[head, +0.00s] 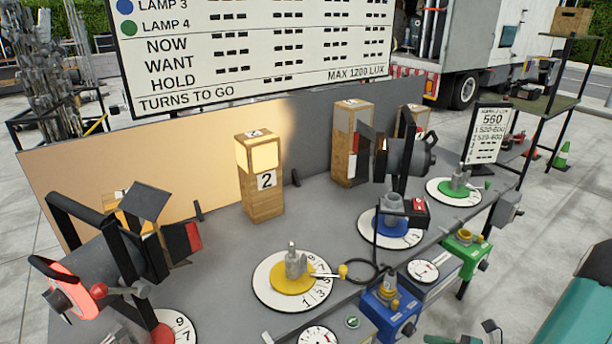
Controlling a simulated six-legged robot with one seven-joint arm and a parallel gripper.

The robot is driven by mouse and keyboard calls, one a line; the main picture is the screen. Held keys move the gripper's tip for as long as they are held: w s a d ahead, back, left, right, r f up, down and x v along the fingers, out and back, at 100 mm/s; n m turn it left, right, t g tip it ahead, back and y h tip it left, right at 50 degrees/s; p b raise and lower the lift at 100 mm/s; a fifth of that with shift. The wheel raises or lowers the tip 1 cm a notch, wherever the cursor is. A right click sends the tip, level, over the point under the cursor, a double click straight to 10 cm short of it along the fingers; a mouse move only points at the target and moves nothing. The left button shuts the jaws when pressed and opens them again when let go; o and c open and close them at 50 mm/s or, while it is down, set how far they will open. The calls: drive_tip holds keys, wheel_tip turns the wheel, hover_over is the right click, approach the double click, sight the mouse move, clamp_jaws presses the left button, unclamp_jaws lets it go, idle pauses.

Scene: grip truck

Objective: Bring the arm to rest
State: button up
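My arm and my gripper do not show in the head view, so its state cannot be seen. The grey workbench (225,245) stands in front of me. A wooden block marked 2 (264,195) stands upright on it, its upper part brightly lit. A yellow dial (291,284) with a grey fitting sits in front of that block. A blue dial (390,230) and a green dial (455,190) lie farther right.
Black lamps stand at the left (110,265) and right (410,155) of the bench. Blue (388,310) and green (465,252) boxes line its front edge. A large board (250,50) rises behind. A truck (480,45) and shelf (560,100) are beyond.

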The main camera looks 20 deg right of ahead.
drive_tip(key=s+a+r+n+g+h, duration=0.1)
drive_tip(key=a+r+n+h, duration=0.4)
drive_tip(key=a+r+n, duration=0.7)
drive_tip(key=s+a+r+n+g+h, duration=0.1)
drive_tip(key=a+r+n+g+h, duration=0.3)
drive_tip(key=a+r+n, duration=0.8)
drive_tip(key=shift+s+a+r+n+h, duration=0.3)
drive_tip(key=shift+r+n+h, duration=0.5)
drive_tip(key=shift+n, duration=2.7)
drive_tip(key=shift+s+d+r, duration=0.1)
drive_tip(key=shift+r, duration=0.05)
